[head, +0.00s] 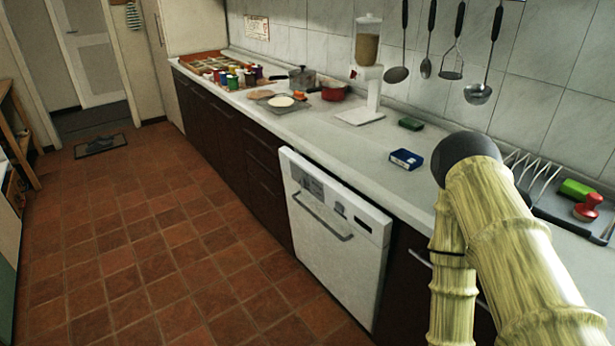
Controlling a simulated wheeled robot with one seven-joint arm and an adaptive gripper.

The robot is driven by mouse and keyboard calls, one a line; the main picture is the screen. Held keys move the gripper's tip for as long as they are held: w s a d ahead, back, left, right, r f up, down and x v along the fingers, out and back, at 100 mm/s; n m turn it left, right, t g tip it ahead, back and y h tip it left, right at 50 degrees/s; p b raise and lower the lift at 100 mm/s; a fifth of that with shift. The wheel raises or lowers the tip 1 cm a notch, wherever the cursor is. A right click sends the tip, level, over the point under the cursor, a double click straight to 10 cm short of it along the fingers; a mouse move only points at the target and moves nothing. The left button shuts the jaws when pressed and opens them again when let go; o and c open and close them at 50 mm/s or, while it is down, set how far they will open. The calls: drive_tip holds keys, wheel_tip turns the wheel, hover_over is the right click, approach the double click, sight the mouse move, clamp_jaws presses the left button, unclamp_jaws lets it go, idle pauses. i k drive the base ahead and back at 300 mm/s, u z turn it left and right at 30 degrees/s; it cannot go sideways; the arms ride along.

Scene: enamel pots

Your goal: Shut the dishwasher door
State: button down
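The dishwasher door (335,235) is a white panel set in the row of dark cabinets under the counter, at the middle right of the head view. It has a long bar handle (322,218) and a control strip along its upper part. It stands upright or nearly so, with its top edge a little forward of the cabinet fronts. My gripper is out of view.
The white counter (330,160) holds a blue box (406,159), a green sponge (411,123), a dispenser (368,50), a red pot (334,91) and several jars. A dish rack (530,170) is at the right. The tiled floor (170,240) left of the door is clear.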

sight(347, 252)
drive_tip(key=z, duration=0.15)
drive_tip(key=i, duration=0.75)
drive_tip(key=u, duration=0.7)
drive_tip(key=i, duration=0.6)
drive_tip(key=u, duration=0.6)
